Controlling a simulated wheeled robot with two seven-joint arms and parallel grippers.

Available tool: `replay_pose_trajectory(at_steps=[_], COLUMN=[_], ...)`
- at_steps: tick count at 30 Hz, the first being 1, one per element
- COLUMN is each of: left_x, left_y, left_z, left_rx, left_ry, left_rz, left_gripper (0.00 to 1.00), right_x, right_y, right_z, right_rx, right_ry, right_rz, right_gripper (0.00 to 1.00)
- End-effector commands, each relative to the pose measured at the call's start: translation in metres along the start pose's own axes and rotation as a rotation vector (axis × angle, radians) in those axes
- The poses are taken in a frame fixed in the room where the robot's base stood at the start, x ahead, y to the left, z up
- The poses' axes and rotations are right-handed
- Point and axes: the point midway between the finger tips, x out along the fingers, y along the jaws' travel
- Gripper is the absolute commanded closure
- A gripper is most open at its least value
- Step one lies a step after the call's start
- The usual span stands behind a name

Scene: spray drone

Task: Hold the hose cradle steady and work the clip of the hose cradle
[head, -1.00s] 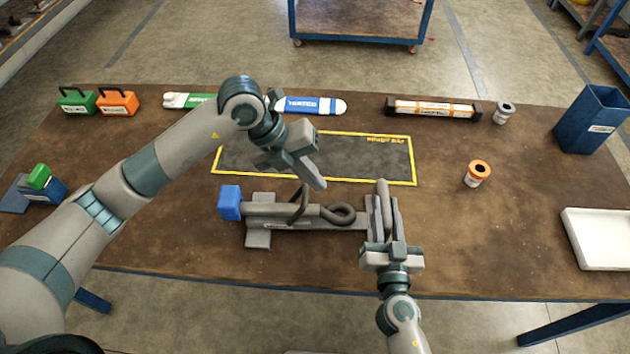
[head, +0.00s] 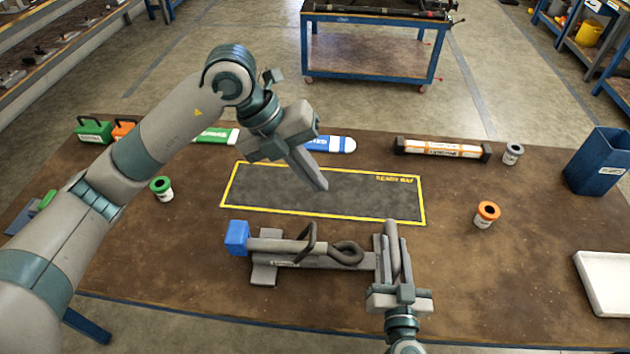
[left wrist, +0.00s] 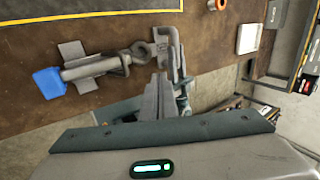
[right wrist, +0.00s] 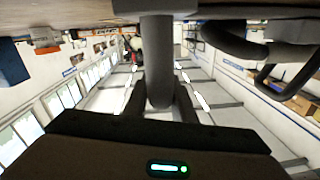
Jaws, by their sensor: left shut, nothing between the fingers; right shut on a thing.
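The grey hose cradle (head: 325,262) lies on the brown table in front of the mat. A grey hose with a blue end block (head: 237,238) rests along it and ends in a loop. A dark arched clip (head: 307,240) stands up over the hose; the left wrist view shows it too (left wrist: 126,58). My right gripper (head: 393,242) is shut on the grey bar at the cradle's right end; the bar (right wrist: 158,60) shows between the fingers in the right wrist view. My left gripper (head: 323,186) is shut and empty, above the mat, apart from the clip.
The yellow-edged mat (head: 280,199) is bare behind the cradle. An orange-topped can (head: 487,214), a white tray (head: 607,285) and a blue bin (head: 598,162) are on the right. A green-topped can (head: 161,188) stands on the left, partly beside my left arm.

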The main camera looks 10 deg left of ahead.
Motion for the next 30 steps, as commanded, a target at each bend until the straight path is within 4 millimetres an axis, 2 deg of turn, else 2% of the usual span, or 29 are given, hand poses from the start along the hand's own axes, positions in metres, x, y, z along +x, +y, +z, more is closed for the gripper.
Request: replay_pose_trajectory(at_steps=[7, 10, 14, 22, 26, 30], left_x=[0.000, -0.001, -0.005, -0.018, -0.022, -0.023], left_y=[0.002, 0.008, 0.028, 0.082, 0.095, 0.098], left_z=[0.000, 0.001, 0.002, 0.002, 0.001, 0.001], left_rx=[-0.001, -0.002, -0.005, -0.004, 0.002, 0.005], left_ry=[0.000, 0.002, 0.004, 0.004, 0.004, 0.004], left_rz=[0.000, -0.001, -0.006, -0.016, -0.018, -0.020], left_gripper=[1.00, 1.00, 1.00, 1.00, 1.00, 1.00], right_x=[0.000, 0.000, 0.000, 0.000, 0.000, 0.000], right_y=[0.001, 0.001, 0.001, 0.001, 0.000, 0.000], right_z=[0.000, 0.000, 0.000, 0.000, 0.000, 0.000], right_rx=[0.002, 0.002, 0.002, 0.002, 0.002, 0.002], right_ry=[0.000, 0.000, 0.000, -0.001, -0.001, -0.001], right_rz=[0.001, 0.001, 0.002, 0.001, 0.001, 0.001], right_gripper=[1.00, 1.00, 1.00, 1.00, 1.00, 1.00])
